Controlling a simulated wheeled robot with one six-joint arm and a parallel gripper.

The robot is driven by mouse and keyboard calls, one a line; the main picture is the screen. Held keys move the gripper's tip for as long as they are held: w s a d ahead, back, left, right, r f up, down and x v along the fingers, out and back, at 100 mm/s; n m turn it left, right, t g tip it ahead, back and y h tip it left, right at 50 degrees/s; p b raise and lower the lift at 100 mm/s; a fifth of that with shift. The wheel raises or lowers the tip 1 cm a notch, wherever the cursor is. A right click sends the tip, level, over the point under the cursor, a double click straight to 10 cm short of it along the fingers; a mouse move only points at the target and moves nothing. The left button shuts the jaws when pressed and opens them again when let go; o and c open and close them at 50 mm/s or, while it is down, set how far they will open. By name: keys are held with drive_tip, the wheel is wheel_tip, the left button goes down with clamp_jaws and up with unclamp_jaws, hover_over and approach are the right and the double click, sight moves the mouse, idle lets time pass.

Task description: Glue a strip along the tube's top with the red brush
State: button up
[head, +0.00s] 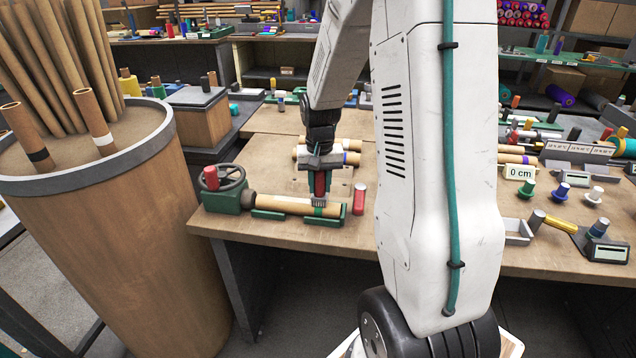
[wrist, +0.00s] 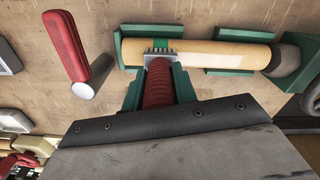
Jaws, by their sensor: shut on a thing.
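The tan tube (head: 285,205) lies level in green cradles near the bench's left front edge. In the wrist view the tube (wrist: 222,54) runs across the top, its right end against a dark round stop. My gripper (head: 320,180) is shut on the red brush (wrist: 158,85), with a green jaw on each side of the handle. The brush's pale bristles (wrist: 159,52) are at the tube near its right end in the head view.
A green block with a handwheel (head: 230,180) stands at the tube's left end. A red, grey-ended cylinder (head: 359,198) stands just right of the cradle. More tubes (head: 345,145) lie behind my gripper. A large bin of tubes (head: 100,220) stands at the left.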

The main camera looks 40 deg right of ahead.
drive_tip(key=shift+s+f, duration=0.15)
idle(0.5)
drive_tip(key=shift+a, duration=0.1)
idle(0.3)
drive_tip(key=shift+w, duration=0.2)
drive_tip(key=shift+w+r, duration=0.1)
drive_tip(key=shift+r, duration=0.8)
drive_tip(key=shift+r, duration=2.5)
